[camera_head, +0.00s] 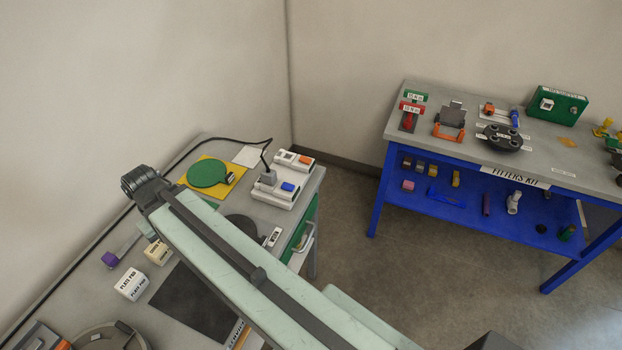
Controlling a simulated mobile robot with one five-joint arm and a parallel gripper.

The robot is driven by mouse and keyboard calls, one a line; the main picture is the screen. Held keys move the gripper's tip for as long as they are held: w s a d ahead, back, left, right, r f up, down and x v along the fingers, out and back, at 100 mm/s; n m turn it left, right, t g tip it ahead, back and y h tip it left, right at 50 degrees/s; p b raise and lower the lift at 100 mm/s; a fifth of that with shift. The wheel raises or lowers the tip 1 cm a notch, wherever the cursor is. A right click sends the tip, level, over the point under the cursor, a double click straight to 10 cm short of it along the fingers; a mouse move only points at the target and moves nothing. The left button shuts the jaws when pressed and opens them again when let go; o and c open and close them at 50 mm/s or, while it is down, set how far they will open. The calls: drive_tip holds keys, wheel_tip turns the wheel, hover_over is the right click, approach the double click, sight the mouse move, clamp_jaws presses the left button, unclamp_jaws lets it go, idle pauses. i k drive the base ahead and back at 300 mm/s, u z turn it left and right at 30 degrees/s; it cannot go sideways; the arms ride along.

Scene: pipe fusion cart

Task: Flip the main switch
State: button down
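A green box (558,105) with a label along its top and a white switch-like part (547,104) on its face stands at the back of the blue table. The label is too small to read surely. A white unit (283,193) with a blue button, an orange-marked part and a grey plug with a black cable sits at the far right corner of the left table. I cannot tell which of the two bears the main switch. My arm reaches across the left table to a dark joint at upper left. My gripper's fingers do not show, and both units are clear of my arm.
The left table (250,155) holds a green disc (208,173), white and cream blocks and a dark mat (199,305). The blue table (406,90) holds several fixtures, with small parts on its lower shelf. Bare floor (400,250) lies between the tables.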

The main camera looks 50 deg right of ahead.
sight(288, 187)
drive_tip(key=z, duration=0.25)
drive_tip(key=k, duration=1.25)
drive_tip(key=u, duration=0.4)
drive_tip(key=i, duration=1)
drive_tip(key=z, duration=0.05)
